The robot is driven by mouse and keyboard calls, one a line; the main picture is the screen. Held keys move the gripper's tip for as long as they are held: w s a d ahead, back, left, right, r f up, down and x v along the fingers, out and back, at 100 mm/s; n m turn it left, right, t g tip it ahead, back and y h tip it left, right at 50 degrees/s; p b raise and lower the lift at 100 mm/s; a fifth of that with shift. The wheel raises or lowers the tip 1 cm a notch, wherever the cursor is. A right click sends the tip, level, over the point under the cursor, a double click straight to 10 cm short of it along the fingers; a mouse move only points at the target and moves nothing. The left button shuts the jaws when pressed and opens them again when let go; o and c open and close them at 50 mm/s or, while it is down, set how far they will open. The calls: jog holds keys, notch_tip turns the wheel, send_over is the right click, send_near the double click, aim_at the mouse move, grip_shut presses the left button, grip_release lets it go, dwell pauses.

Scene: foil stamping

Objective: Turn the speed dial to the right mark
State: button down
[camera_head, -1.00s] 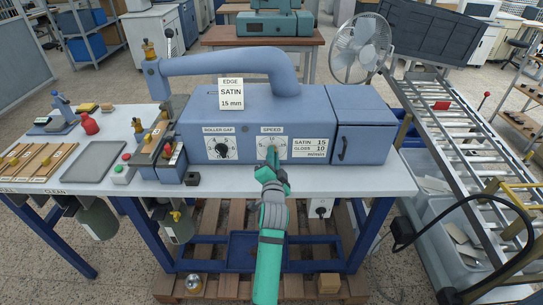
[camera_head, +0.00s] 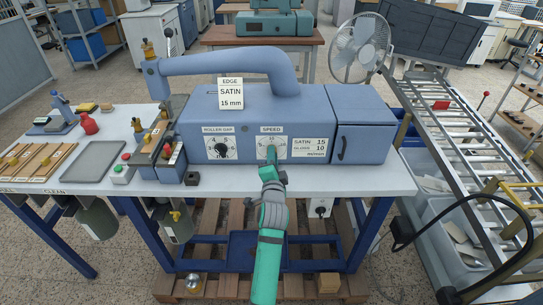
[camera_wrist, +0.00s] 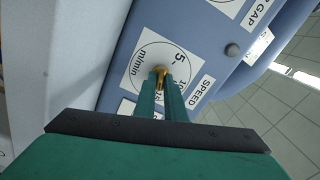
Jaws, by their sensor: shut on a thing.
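The speed dial plate (camera_head: 261,148) is a white square under the SPEED label on the front of the blue machine (camera_head: 240,109). In the wrist view the dial plate (camera_wrist: 142,60) shows a circle, the number 5 and "m/min". My gripper (camera_head: 272,157) is at the dial in the head view. In the wrist view my green fingers (camera_wrist: 161,82) are shut on a brass-coloured dial knob (camera_wrist: 163,73). The fingers hide part of the scale and the pointer, so I cannot tell which mark it faces. A sign (camera_head: 310,147) beside it reads SATIN 15, GLOSS 10 m/min.
The roller gap dial (camera_head: 221,148) with a black knob is left of the speed dial. A card (camera_head: 231,94) on the machine reads EDGE SATIN 15 mm. A black block (camera_head: 192,178) stands on the white table (camera_head: 340,182). A roller conveyor (camera_head: 455,140) is at the right.

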jog(key=c, duration=1.8)
grip_release()
jog(key=shift+r, duration=0.25)
jog(key=shift+f, duration=0.15)
jog(key=shift+w+d+f, duration=0.1)
jog(key=shift+f, duration=0.15)
jog(key=shift+r, duration=0.1)
jog(key=shift+s, duration=0.2)
jog(key=s, duration=1)
jog(key=shift+s, duration=0.15)
